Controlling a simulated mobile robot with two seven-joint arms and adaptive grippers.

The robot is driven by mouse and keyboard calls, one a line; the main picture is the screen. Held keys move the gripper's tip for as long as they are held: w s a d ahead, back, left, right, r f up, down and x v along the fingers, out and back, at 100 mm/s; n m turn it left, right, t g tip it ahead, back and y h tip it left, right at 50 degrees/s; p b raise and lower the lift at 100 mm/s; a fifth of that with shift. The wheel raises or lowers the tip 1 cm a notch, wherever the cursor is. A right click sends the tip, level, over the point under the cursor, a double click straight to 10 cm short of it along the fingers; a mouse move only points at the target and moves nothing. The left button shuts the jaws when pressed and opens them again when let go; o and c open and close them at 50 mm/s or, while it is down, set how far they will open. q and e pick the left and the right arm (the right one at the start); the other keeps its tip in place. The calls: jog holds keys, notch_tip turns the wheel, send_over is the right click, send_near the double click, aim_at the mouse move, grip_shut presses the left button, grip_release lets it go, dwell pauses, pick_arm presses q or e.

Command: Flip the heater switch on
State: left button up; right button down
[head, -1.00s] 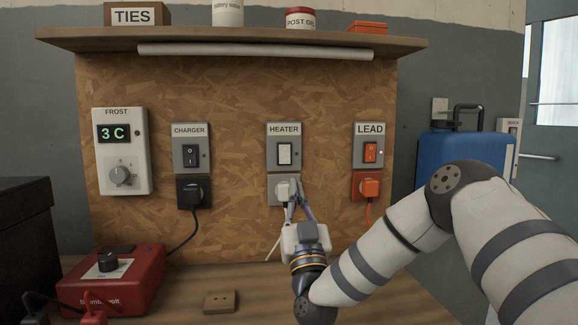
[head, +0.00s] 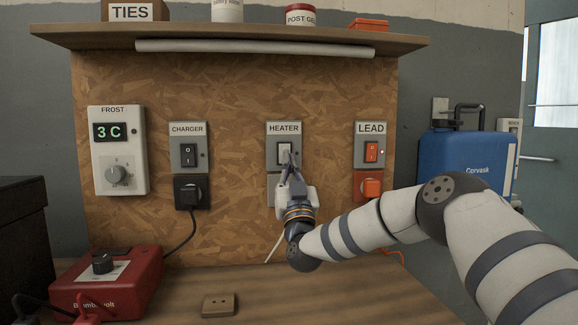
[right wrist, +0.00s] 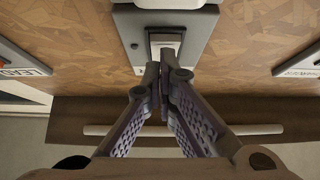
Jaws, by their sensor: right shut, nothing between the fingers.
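The heater switch (head: 285,150) is a white rocker on a grey plate under the label HEATER, on the chipboard panel. In the right wrist view the heater switch (right wrist: 165,42) is partly hidden behind my fingertips. My right gripper (head: 288,160) is shut and empty, with its tips at the lower part of the rocker. In the right wrist view the shut fingertips (right wrist: 162,72) overlap the rocker's near end; I cannot tell whether they touch it. The heater socket below, with its white plug, is mostly hidden by my gripper. My left gripper is not in view.
The charger switch (head: 189,154) is to the left and the orange lead switch (head: 371,152) to the right. A frost thermostat (head: 119,150) reads 3 C. A shelf (head: 230,41) overhangs the panel. A red charger box (head: 108,285) sits on the bench.

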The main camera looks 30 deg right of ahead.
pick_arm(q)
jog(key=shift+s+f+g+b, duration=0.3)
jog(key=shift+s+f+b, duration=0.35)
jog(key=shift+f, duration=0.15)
pick_arm(e)
jog(key=shift+w+d+f+t+h, duration=0.2)
jog(key=shift+w+f+t+h, duration=0.15)
jog(key=shift+w+t, duration=0.2)
jog(key=v, duration=1.2)
jog(key=shift+f, duration=0.15)
